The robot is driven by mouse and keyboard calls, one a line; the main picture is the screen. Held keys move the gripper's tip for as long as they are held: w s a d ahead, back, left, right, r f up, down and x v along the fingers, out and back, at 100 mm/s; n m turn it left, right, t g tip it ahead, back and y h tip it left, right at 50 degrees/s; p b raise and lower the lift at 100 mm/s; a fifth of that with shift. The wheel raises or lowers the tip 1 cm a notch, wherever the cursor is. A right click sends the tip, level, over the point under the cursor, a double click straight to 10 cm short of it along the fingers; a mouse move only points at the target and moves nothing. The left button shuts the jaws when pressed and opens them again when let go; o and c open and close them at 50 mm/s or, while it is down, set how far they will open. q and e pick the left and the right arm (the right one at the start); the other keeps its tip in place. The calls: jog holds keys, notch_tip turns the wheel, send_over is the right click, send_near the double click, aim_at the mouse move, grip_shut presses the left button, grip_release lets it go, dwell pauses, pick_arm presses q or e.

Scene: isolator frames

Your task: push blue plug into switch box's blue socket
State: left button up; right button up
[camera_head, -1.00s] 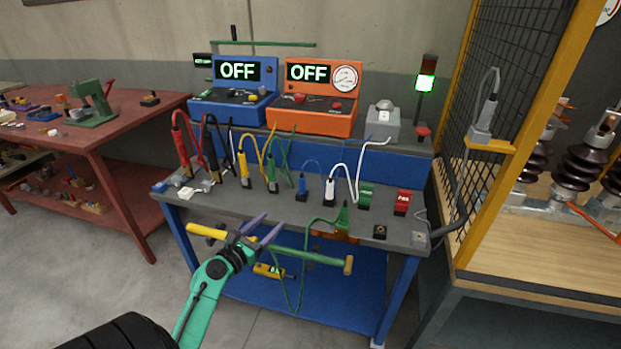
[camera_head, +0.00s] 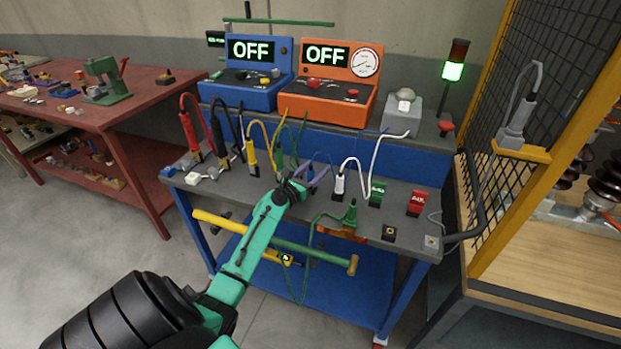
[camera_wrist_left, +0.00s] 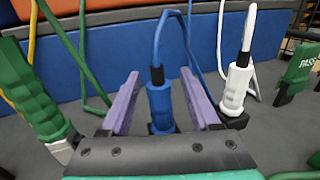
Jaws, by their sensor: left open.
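The blue plug (camera_wrist_left: 160,105) stands upright on the grey bench, with its blue cable rising from its top. In the wrist view it stands between the two purple fingers of my left gripper (camera_wrist_left: 159,78), with a gap on each side. In the head view my left gripper (camera_head: 314,172) is open over the bench and mostly hides this plug. A blue box (camera_head: 247,92) and an orange box (camera_head: 322,101), both showing OFF, stand on the raised shelf. I cannot tell which unit is the switch box, and I cannot make out a blue socket.
A white plug (camera_head: 339,186) stands right of the gripper, and a green plug (camera_wrist_left: 30,95) stands left. Yellow (camera_head: 252,158), black and red plugs stand further left. Green and red (camera_head: 418,203) blocks are at right.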

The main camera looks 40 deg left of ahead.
pick_arm(q)
jog(key=shift+w+f, duration=0.15)
jog(key=shift+w, duration=0.25)
jog(key=shift+s, duration=0.1)
grip_shut()
pick_arm(e)
jog(key=shift+s+d, duration=0.1)
jog(key=shift+s, duration=0.3)
pick_arm(q)
notch_tip(320, 180, up, 20)
jog(key=p, duration=0.7)
jog(key=shift+p, duration=0.35)
pick_arm(e)
notch_tip(320, 180, up, 8)
jog(key=shift+f, duration=0.25)
pick_arm(q)
jog(key=shift+d, duration=0.1)
